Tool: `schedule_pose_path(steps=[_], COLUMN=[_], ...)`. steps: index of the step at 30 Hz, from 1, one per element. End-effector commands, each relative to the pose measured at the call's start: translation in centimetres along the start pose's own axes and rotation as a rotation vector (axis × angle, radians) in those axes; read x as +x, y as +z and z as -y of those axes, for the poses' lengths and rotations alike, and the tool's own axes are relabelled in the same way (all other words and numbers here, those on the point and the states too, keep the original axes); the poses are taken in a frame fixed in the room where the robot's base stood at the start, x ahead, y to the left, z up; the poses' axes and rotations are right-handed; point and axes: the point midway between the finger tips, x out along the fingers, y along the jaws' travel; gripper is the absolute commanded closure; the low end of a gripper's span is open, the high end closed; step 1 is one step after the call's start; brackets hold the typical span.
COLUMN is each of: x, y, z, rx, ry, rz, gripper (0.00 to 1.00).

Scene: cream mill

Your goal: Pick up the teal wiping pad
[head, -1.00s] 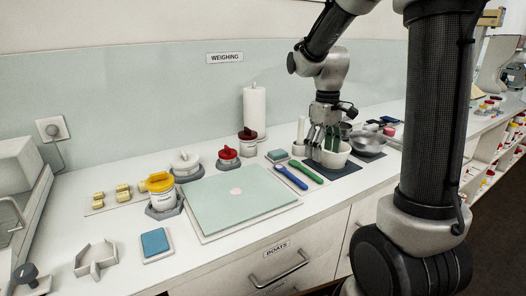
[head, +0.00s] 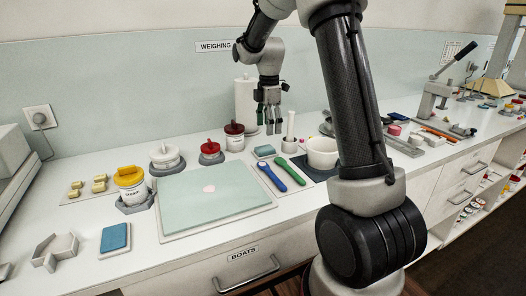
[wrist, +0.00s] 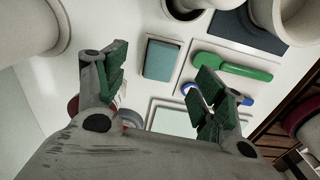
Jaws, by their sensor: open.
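The teal wiping pad (head: 263,150) lies flat in a small pale tray on the counter, behind the green board and left of the green and blue scoops. In the wrist view the teal pad (wrist: 160,60) shows whole, beyond and between my fingers. My gripper (head: 269,129) is open and empty, raised above the counter near the pad in the head view. Its green-padded fingers show wide apart in the wrist view (wrist: 163,90). A second, bluer pad (head: 115,238) lies in a tray at the front left.
A blue scoop (head: 271,177) and a green scoop (head: 289,174) lie right of the pad. A white cylinder (head: 290,128) in a cup and a white bowl (head: 322,152) stand beyond them. A red-lidded jar (head: 235,138) and paper roll (head: 245,102) stand behind left.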

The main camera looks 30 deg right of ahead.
Motion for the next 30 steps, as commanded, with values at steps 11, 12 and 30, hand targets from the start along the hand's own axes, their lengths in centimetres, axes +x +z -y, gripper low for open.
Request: schedule_pose_path(steps=[11, 12, 30], x=[3.0, 3.5, 7.8], y=[0.0, 0.0, 0.0], z=[0.2, 0.2, 0.4], rx=[-0.068, -0.067, -0.066], ry=[-0.004, -0.003, -0.001], rz=[0.000, 0.000, 0.000], gripper=[0.30, 0.30, 0.39])
